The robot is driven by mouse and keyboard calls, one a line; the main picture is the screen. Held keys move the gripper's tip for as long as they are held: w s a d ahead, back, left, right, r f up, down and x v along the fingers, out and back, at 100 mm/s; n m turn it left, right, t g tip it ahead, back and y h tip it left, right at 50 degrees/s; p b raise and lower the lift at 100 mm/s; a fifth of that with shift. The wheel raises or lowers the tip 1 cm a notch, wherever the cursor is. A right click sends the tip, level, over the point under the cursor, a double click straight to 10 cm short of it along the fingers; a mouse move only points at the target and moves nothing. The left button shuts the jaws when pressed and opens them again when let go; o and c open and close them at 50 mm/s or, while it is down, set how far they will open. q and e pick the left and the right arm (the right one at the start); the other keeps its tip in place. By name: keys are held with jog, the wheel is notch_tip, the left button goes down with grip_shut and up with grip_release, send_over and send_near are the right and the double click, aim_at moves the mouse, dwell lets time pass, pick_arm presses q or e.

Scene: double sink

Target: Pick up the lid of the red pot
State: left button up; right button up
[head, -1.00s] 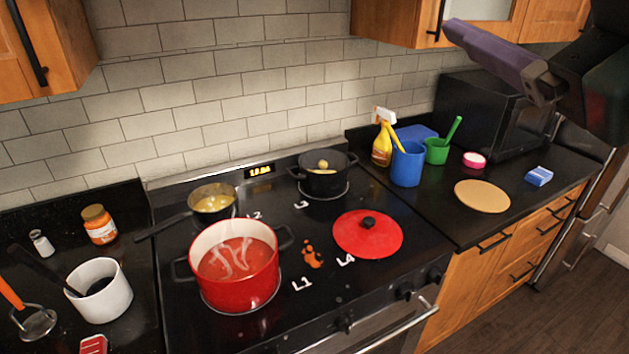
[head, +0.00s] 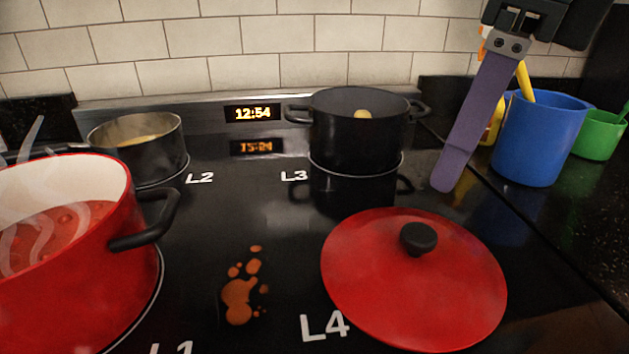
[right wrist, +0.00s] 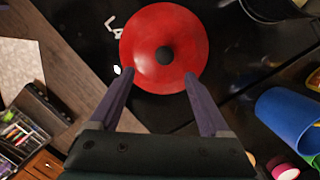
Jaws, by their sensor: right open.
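The red lid (head: 365,270) with its black knob (head: 419,238) lies flat on the stove at L4. The red pot (head: 45,290) stands uncovered at the left with steaming red sauce in it, cut by the picture's left edge. My right gripper (head: 446,182) hangs above the stove behind the lid in the head view; one purple finger shows clearly. In the right wrist view the right gripper (right wrist: 157,76) is open and empty, its two fingers apart. The lid (right wrist: 135,60) and its knob (right wrist: 164,55) show just beyond and between the fingertips, not touched. My left gripper is not in view.
A black pot (head: 350,150) stands at L3 and a small dark pan (head: 150,150) at L2. Orange sauce spots (head: 240,295) lie on the stove. A blue container (head: 540,140) and a green cup (head: 600,148) stand at the right.

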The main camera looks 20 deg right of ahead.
send_over(420, 232)
jog(key=s, duration=0.1)
jog(key=f, duration=0.4)
jog(key=shift+s+d+f, duration=0.1)
jog(key=shift+d+f, duration=0.15)
jog(key=shift+d, duration=0.05)
jog(key=f, duration=0.3)
jog(key=w+f, duration=0.1)
jog(key=f, duration=0.1)
jog(key=shift+a+f, duration=0.25)
jog(key=shift+f, duration=0.05)
grip_shut()
dwell(0.5)
